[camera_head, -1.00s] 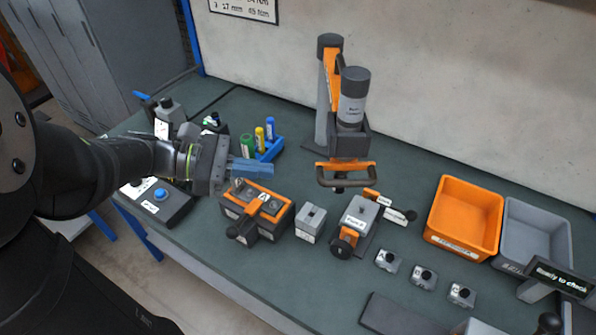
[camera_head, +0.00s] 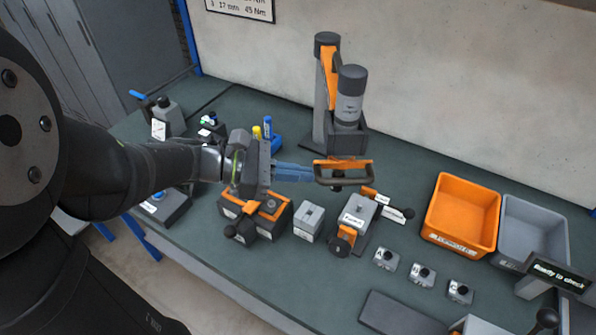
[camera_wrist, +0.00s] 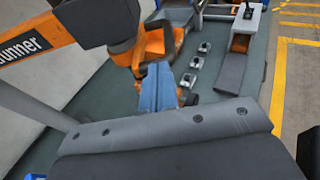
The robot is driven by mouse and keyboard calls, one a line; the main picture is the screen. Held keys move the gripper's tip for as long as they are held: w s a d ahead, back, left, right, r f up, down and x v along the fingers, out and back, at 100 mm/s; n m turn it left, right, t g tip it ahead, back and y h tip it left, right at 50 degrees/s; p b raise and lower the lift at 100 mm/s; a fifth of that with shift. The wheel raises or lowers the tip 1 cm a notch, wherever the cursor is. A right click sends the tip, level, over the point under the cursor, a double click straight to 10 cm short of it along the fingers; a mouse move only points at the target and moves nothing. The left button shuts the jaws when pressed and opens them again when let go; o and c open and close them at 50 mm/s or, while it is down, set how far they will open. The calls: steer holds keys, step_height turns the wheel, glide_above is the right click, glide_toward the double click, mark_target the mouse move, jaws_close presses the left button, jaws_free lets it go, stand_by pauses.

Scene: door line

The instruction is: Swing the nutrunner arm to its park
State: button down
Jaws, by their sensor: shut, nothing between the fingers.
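The nutrunner arm has an orange beam and a dark grey tool body (camera_head: 349,100) hanging from a grey column (camera_head: 324,125) at the back of the bench. An orange bracket and a dark handle bar (camera_head: 343,182) sit low on the tool. My gripper (camera_head: 309,174) has blue fingers, shut and empty, with the tips at the left end of the handle. I cannot tell whether they touch it. In the wrist view, the fingers (camera_wrist: 157,70) point toward an orange part of the tool, and the orange beam (camera_wrist: 30,45) reaches in from the left.
Below my gripper stand an orange-and-black fixture (camera_head: 262,212), a grey block (camera_head: 309,220) and a clamp fixture (camera_head: 352,222). An orange bin (camera_head: 462,212) and a grey bin (camera_head: 533,232) stand right. Colored bottles (camera_head: 267,128) stand behind my wrist.

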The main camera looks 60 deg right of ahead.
mark_target(359, 178)
steer(key=shift+s, duration=0.1)
steer(key=s+d+n+t+h, duration=0.1)
steer(key=s, duration=0.2)
steer(key=s+d+n+h, duration=0.1)
steer(key=s+d, duration=0.1)
steer(key=s, duration=0.1)
steer(key=s+d+n+t+h, duration=0.1)
steer(key=s, duration=0.3)
steer(key=shift+d+t, duration=0.3)
steer(key=shift+d, duration=0.1)
steer(key=s+r+x, duration=0.1)
steer(key=r+x, duration=0.1)
steer(key=x, duration=0.9)
steer(key=shift+r, duration=0.2)
steer(key=w+a+r, duration=0.3)
steer(key=w+a, duration=0.3)
steer(key=a, duration=0.6)
steer(key=shift+r, duration=0.15)
steer(key=shift+s+a, duration=0.1)
